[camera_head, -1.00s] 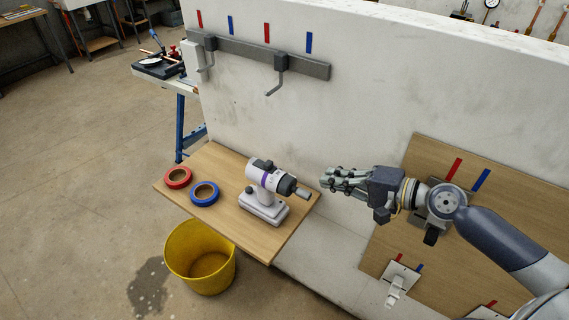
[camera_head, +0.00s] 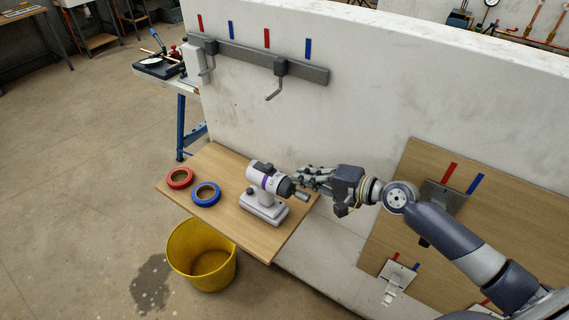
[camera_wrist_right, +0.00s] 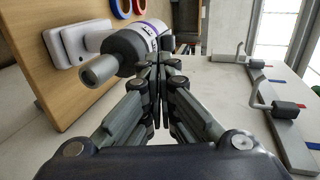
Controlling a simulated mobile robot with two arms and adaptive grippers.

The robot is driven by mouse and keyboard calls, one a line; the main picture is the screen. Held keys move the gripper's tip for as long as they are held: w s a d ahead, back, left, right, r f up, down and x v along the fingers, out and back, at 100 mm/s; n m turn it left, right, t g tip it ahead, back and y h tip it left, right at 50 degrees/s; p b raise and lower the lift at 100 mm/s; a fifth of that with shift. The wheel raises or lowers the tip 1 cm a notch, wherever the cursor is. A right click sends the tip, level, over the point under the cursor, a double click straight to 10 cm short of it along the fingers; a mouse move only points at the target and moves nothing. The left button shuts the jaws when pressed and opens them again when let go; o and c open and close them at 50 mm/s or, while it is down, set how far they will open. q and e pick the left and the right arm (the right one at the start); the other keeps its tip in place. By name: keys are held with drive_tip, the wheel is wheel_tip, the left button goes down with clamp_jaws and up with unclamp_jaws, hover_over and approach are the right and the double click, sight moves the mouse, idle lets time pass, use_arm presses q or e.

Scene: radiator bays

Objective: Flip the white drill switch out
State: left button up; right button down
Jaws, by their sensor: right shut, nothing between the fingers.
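The white drill (camera_head: 263,187) with a purple band and dark chuck stands upright on the wooden shelf (camera_head: 240,232). It also shows in the right wrist view (camera_wrist_right: 120,42), beyond and to the left of my fingertips. My right gripper (camera_head: 300,176) is shut and empty, with its fingertips close beside the drill's chuck end. In the right wrist view the closed fingertips (camera_wrist_right: 160,68) lie near the drill body; I cannot tell whether they touch it. I cannot make out the switch clearly. My left gripper is not in view.
A red tape roll (camera_head: 179,178) and a blue tape roll (camera_head: 206,194) lie left of the drill. A yellow bucket (camera_head: 202,262) stands on the floor below. The white wall (camera_head: 350,110) rises behind, carrying a grey rail (camera_head: 305,72) with hooks.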

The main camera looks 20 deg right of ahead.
sight(274, 170)
drive_tip(key=x, duration=0.2)
drive_tip(key=p+x, duration=0.1)
drive_tip(key=x, duration=0.1)
drive_tip(key=r+p+x, duration=0.1)
drive_tip(key=x, duration=0.1)
drive_tip(key=shift+w+a, duration=0.1)
drive_tip(key=shift+w, duration=0.05)
drive_tip(key=shift+w+a, duration=0.1)
drive_tip(key=shift+w+a, duration=0.85)
drive_tip(key=shift+w, duration=0.25)
drive_tip(key=shift+w+a, duration=0.15)
drive_tip(key=shift+w, duration=0.05)
drive_tip(key=shift+s, duration=0.1)
